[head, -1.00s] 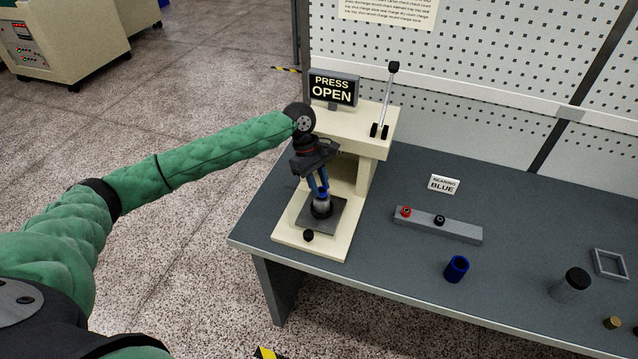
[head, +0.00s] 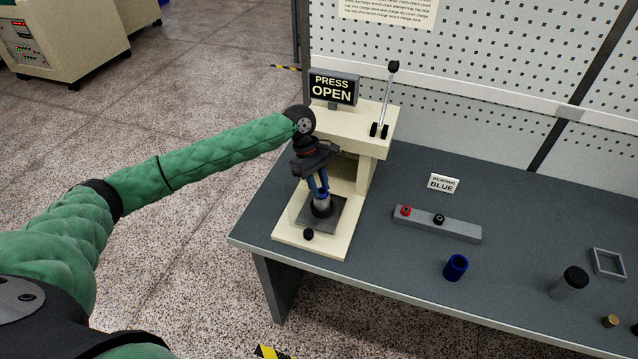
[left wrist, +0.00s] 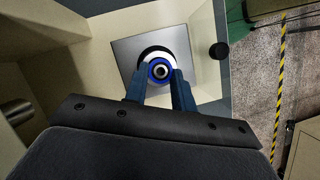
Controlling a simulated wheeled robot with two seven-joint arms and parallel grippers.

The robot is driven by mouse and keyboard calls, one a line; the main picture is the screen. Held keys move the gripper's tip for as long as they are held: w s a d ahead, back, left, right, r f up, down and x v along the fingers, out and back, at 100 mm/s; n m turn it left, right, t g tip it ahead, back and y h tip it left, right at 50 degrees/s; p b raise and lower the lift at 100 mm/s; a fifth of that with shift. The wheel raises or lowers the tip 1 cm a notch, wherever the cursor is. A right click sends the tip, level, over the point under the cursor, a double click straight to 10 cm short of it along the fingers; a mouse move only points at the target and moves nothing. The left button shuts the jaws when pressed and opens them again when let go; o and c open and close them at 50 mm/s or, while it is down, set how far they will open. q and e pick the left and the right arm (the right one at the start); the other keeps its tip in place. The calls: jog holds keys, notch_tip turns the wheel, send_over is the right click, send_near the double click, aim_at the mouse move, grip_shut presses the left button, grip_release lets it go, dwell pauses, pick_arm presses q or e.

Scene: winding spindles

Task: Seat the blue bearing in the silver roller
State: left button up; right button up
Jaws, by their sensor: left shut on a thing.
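The silver roller (head: 321,201) stands upright on the dark plate of the press. In the left wrist view the roller's pale rim (left wrist: 150,54) shows around the blue bearing (left wrist: 151,72), a blue ring with a dark centre. My left gripper (head: 319,190) points down over the roller, its blue fingers shut on the bearing at the roller's top. The fingertips (left wrist: 160,75) also show in the left wrist view. How deep the bearing sits in the roller is hidden by the fingers. My right gripper is out of view.
The cream press (head: 350,128) has a sign reading PRESS OPEN (head: 333,87) and a lever (head: 386,100). A grey rack (head: 460,229) holds a red and a black bearing. A blue roller (head: 456,267) and a dark-capped cylinder (head: 570,283) stand to the right, with bare table between.

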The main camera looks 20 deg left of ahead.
pick_arm(q)
jog(key=shift+f, duration=0.15)
jog(key=o, duration=1)
jog(key=shift+o, duration=0.2)
jog(key=shift+w+a+r, duration=0.1)
jog(key=shift+a+r, duration=0.05)
jog(key=shift+r, duration=0.05)
jog(key=b+v, duration=0.3)
jog(key=v, duration=0.4)
jog(key=shift+r, duration=0.1)
